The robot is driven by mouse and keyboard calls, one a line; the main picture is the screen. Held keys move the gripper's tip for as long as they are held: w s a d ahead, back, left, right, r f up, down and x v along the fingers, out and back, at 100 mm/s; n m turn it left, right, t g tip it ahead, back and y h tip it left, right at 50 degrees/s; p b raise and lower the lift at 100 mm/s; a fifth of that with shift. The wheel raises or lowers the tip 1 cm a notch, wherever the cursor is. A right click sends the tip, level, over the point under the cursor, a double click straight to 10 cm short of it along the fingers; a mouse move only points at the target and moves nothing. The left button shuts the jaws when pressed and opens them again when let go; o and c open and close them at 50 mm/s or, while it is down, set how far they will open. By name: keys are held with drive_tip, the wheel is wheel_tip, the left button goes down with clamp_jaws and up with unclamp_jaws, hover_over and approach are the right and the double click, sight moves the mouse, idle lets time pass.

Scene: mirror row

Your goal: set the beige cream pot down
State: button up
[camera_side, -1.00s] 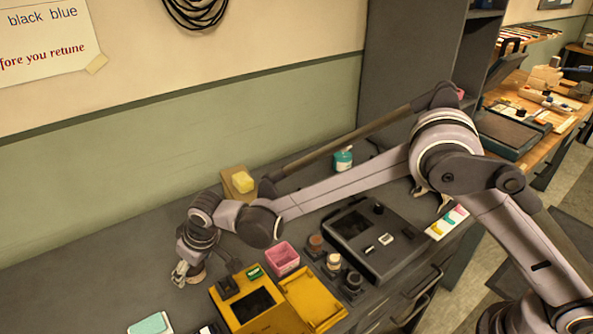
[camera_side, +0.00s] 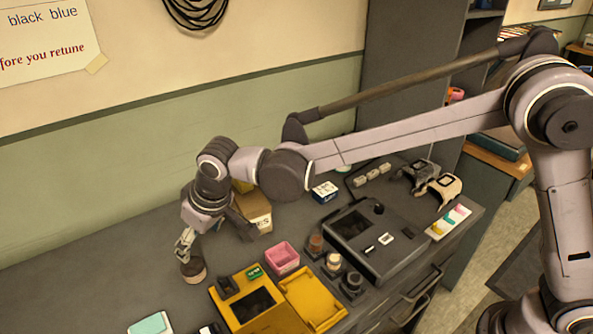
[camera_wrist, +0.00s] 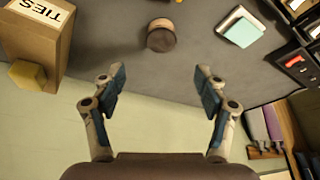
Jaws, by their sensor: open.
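The beige cream pot (camera_side: 194,278), with a dark top, stands on the grey bench left of the yellow case. My gripper (camera_side: 184,244) is just above it in the side view, pointing down. In the wrist view the pot (camera_wrist: 161,38) lies beyond the fingertips, near the top middle. There my gripper (camera_wrist: 157,88) has its two fingers spread wide with nothing between them. The pot looks clear of both fingers.
The yellow case (camera_side: 248,303), pink tub (camera_side: 282,258) and teal-topped block (camera_side: 150,324) stand nearby. Bench left of the pot is bare.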

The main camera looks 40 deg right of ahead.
drive_tip(key=s+d+r+m+t, duration=0.1)
drive_tip(key=s+d+r, duration=0.15)
drive_tip(key=d, duration=0.45)
drive_tip(key=s+d+r+m, duration=0.1)
drive_tip(key=s+d+r, duration=0.15)
drive_tip(key=d, duration=0.45)
drive_tip(key=s+d+r+m+t, duration=0.1)
drive_tip(key=d+r, duration=0.3)
drive_tip(key=d, duration=0.3)
drive_tip(key=s+d+f+m+t+h, duration=0.1)
drive_tip(key=s+d+f, duration=0.3)
drive_tip(key=s+d, duration=0.9)
drive_tip(key=shift+d+m+h, duration=0.5)
drive_tip(key=shift+d+m, duration=0.2)
